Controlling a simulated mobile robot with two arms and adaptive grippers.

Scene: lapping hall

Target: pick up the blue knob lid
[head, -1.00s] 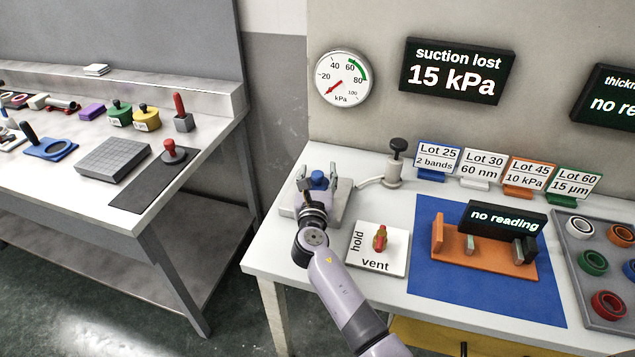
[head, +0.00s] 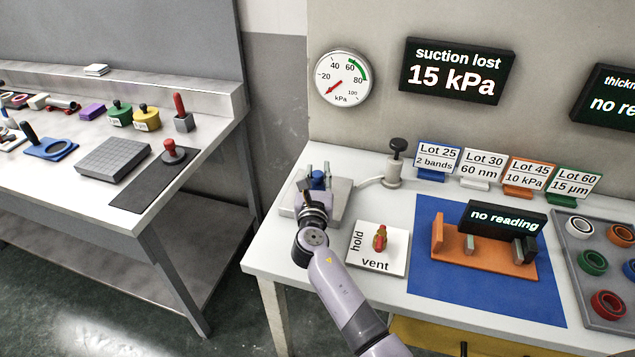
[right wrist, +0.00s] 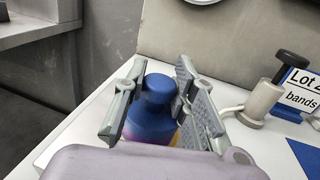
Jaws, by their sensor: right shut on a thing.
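The blue knob lid (head: 318,178) stands upright on the light grey block (head: 337,203) at the left end of the right-hand bench. In the right wrist view the blue lid (right wrist: 154,108) shows a round knob on a wider body, between my two fingers. My right gripper (head: 318,176) is shut on it, one finger on each side; it also shows in the right wrist view (right wrist: 160,92). The lower part of the lid is hidden behind my wrist. My left gripper is not in either view.
A white hold/vent plate (head: 394,262) with a red and brass valve lies just right of my arm. A pump with a black knob (head: 397,150) stands behind, joined by a hose. A blue mat (head: 430,295) and a tray of rings (head: 575,265) lie further right.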

